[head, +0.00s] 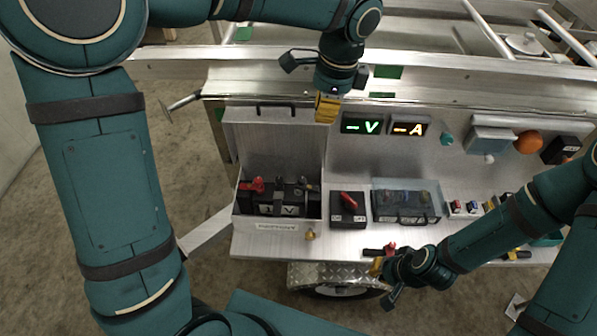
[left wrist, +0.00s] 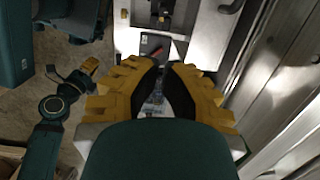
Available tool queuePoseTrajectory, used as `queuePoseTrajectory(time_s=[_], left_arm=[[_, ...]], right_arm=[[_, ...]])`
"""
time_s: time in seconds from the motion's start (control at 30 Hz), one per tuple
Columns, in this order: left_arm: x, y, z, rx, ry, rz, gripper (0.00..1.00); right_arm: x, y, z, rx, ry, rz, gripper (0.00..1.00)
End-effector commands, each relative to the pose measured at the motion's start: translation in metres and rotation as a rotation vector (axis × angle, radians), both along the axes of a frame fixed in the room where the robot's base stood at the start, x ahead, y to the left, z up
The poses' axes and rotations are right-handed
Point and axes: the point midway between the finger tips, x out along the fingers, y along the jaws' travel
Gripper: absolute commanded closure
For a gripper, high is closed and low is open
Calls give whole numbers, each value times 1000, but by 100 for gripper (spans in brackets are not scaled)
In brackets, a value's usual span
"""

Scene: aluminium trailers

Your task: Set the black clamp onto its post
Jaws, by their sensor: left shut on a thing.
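My left gripper (head: 327,108) hangs in the air right of the raised battery-box lid, above the panel. In the left wrist view its yellow fingers (left wrist: 164,80) are shut on a dark thing that I take for the black clamp (left wrist: 182,92); its outline blends with the fingers. The battery (head: 278,209) sits in the open box (head: 235,205), lower left of my gripper. A red clamp (head: 257,185) is at its left end. The right post (head: 304,184) is too small to make out clearly. My right gripper (head: 377,266) is at the panel's front edge; its jaw opening is unclear.
The lid (head: 270,130) stands upright behind the battery. A red rotary switch (head: 348,201) and a clear-covered block (head: 405,203) are right of the box. Lit V and A displays (head: 362,124) are on the back wall. Trailer rails run behind.

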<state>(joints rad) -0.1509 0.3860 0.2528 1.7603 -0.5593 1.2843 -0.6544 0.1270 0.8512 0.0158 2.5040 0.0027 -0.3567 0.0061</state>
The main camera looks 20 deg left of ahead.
Motion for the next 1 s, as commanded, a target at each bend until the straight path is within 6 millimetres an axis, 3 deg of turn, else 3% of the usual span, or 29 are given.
queuePoseTrajectory(time_s=[0.27, 1.0], left_arm=[[-2, 5, -35, 2, 5, -1, 100], [-5, 26, -181, 2, 5, 1, 100]], right_arm=[[-2, 0, -9, 1, 5, 3, 100], [-3, 0, -43, 1, 6, 9, 100]])
